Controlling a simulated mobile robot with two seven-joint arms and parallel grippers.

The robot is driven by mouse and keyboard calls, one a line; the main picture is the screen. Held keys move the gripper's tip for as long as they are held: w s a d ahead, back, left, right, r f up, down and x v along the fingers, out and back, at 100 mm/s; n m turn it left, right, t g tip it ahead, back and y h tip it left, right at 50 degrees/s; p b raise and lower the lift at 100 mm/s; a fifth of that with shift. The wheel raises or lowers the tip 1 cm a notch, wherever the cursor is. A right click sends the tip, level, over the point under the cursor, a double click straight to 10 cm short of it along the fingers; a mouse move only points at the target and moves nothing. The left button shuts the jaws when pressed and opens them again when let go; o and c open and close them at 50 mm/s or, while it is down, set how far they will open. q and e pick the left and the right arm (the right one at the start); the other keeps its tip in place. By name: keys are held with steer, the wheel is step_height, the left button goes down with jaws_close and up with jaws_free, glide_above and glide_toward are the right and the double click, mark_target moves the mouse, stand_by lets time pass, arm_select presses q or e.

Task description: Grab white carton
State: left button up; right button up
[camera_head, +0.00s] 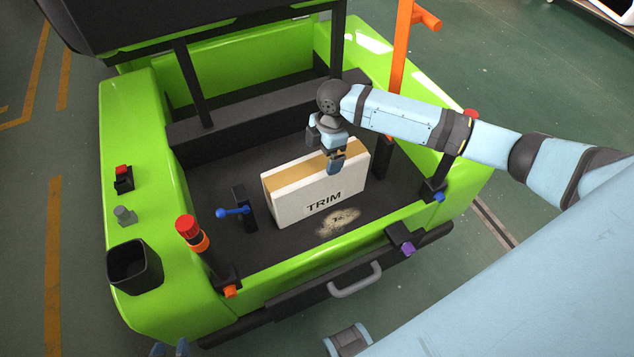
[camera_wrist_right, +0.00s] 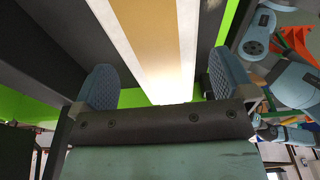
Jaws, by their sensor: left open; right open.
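The white carton (camera_head: 318,196), marked TRIM on its front with a tan band along its top, stands upright on the dark floor of the green cart. My right gripper (camera_head: 325,149) is above its top edge, open, with one finger on the near side and one on the far side. In the right wrist view, the carton's white and tan top (camera_wrist_right: 150,42) runs between the two spread fingers (camera_wrist_right: 163,84). Whether they touch it cannot be told.
The green cart (camera_head: 140,215) surrounds the carton with raised side walls. A blue-handled lever (camera_head: 234,211) stands left of the carton. A red-topped post (camera_head: 189,232) and a black cup (camera_head: 134,267) are on the left side. An orange post (camera_head: 401,45) rises behind, at right.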

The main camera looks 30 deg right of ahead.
mark_target(317, 164)
steer(key=f, duration=0.2)
steer(key=a+f, duration=0.1)
steer(key=f, duration=0.1)
steer(key=a+f, duration=0.1)
steer(key=f, duration=0.1)
steer(key=shift+w+f, duration=0.15)
steer(key=shift+f, duration=0.05)
steer(key=c, duration=1.4)
steer(key=shift+c, duration=0.2)
steer(key=shift+r, duration=0.2)
